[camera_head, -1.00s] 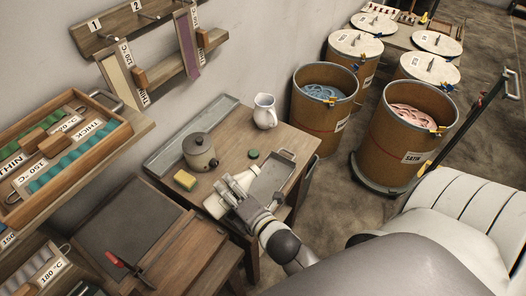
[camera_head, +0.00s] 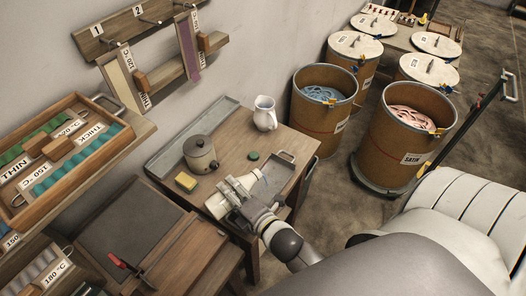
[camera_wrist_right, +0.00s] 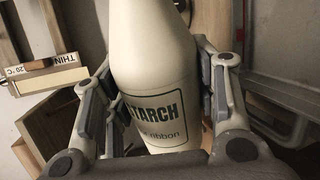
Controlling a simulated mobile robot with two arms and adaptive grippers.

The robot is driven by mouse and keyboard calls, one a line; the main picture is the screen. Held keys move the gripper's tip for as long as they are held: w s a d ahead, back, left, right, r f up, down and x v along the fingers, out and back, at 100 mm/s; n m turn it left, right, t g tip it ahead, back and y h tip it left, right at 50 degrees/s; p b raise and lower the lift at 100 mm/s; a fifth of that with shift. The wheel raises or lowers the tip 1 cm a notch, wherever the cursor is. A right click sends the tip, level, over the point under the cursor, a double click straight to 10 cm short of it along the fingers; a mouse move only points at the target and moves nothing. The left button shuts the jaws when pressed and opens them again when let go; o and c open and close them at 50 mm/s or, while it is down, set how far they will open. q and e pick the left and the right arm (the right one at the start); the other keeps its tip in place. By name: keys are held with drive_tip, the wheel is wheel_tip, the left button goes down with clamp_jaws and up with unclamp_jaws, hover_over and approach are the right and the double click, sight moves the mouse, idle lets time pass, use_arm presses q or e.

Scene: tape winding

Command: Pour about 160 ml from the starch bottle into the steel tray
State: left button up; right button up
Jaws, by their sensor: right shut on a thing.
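The white starch bottle (camera_head: 217,203) is tilted in my right gripper (camera_head: 240,197), its upper end leaning right toward the steel tray (camera_head: 284,171). In the right wrist view, my gripper's fingers (camera_wrist_right: 158,103) press both sides of the bottle (camera_wrist_right: 152,60), whose label reads STARCH. The tray lies on the wooden table's right side, partly hidden by the bottle and gripper. Its inside is only partly seen, and I cannot make out any stream or liquid level. My left gripper is out of view.
A long grey tray (camera_head: 190,138) runs along the wall. Ribbon drums (camera_head: 322,110) stand beyond the table.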

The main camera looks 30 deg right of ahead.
drive_tip(key=shift+a+f, duration=0.1)
drive_tip(key=shift+a, duration=0.55)
drive_tip(key=shift+a, duration=0.2)
drive_tip(key=shift+a+f+m, duration=0.1)
drive_tip(key=shift+m, duration=0.2)
drive_tip(key=shift+f, duration=0.25)
idle(0.7)
drive_tip(key=shift+m+y+p, duration=0.4)
drive_tip(key=shift+m+p, duration=0.05)
drive_tip(key=shift+m, duration=0.15)
idle(1.8)
drive_tip(key=n+b, duration=0.1)
drive_tip(key=r+n+h+b, duration=0.1)
drive_tip(key=shift+n, duration=0.3)
drive_tip(key=shift+a+r+h, duration=0.2)
drive_tip(key=shift+r+h, duration=0.05)
drive_tip(key=shift+h, duration=0.05)
drive_tip(key=shift+f+n+b, duration=0.2)
drive_tip(key=shift+n+b, duration=0.2)
drive_tip(key=shift+b, duration=0.25)
drive_tip(key=shift+r, duration=0.1)
